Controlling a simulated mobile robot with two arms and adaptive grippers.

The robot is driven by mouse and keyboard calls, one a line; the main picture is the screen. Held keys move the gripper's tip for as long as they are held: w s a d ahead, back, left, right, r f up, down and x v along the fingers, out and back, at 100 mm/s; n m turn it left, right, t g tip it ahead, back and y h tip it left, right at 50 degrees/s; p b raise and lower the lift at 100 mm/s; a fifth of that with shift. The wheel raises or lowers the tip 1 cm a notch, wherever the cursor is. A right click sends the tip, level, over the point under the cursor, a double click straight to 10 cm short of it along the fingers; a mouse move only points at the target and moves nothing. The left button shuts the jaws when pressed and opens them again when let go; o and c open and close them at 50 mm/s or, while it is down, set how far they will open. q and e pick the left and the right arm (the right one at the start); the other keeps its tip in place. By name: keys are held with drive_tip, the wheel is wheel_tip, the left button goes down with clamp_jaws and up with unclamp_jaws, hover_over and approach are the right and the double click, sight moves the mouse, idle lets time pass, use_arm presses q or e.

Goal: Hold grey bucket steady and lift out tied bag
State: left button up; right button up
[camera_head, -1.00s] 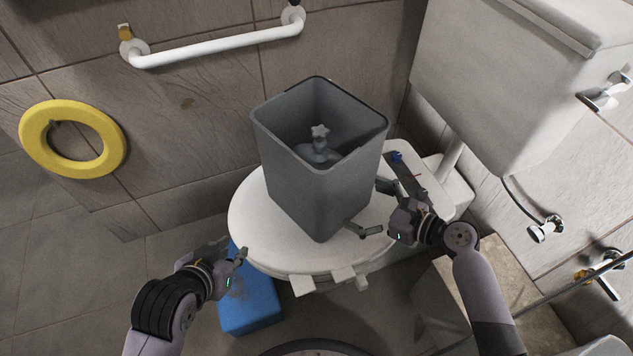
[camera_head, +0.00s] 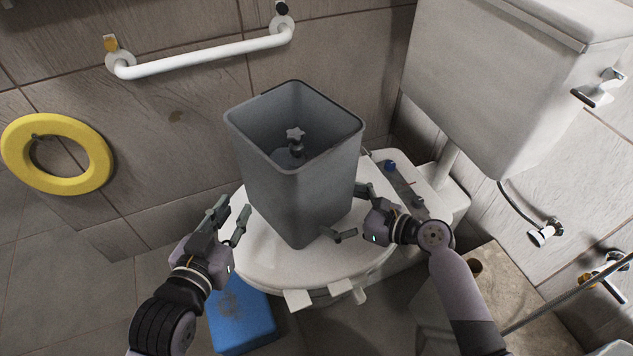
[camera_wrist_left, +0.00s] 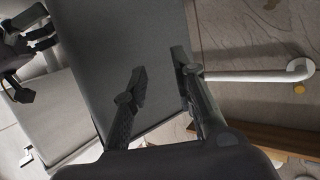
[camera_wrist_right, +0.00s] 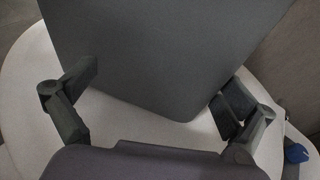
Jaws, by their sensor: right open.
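The grey bucket (camera_head: 295,200) stands upright on the white toilet lid (camera_head: 262,245). The tied bag (camera_head: 296,137), dark grey with a knotted top, sits down inside it; its lower part is hidden by the bucket wall. My left gripper (camera_head: 230,214) is open and empty just left of the bucket, with a gap to it. In the left wrist view the bucket's side (camera_wrist_left: 125,55) fills the space beyond its fingers. My right gripper (camera_head: 352,212) is open at the bucket's right lower side, its fingers spread on either side of a corner. The right wrist view shows the bucket wall (camera_wrist_right: 165,50) between the fingers.
A white grab rail (camera_head: 200,58) and a yellow ring (camera_head: 55,153) are on the wall. The cistern (camera_head: 490,80) stands behind right. A blue box (camera_head: 241,318) lies on the floor below my left gripper. The space above the bucket is clear.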

drive_tip(key=shift+b+x, duration=0.4)
drive_tip(key=shift+x, duration=0.45)
drive_tip(key=x, duration=0.3)
use_arm(q)
drive_tip(key=shift+w+d+r+t+p, duration=0.2)
drive_tip(key=shift+r+t, duration=0.15)
drive_tip(key=shift+r, duration=0.2)
drive_tip(key=shift+w+d+r+t+p, duration=0.1)
drive_tip(key=shift+w+r+t, duration=0.05)
drive_tip(key=shift+r+t, duration=0.3)
use_arm(e)
drive_tip(key=shift+w+a+f, duration=0.2)
drive_tip(key=shift+w+a, duration=0.1)
drive_tip(key=shift+a, duration=0.15)
drive_tip(key=shift+c, duration=0.6)
clamp_jaws()
drive_tip(key=c, duration=0.7)
unclamp_jaws()
use_arm(q)
drive_tip(key=shift+o, duration=0.2)
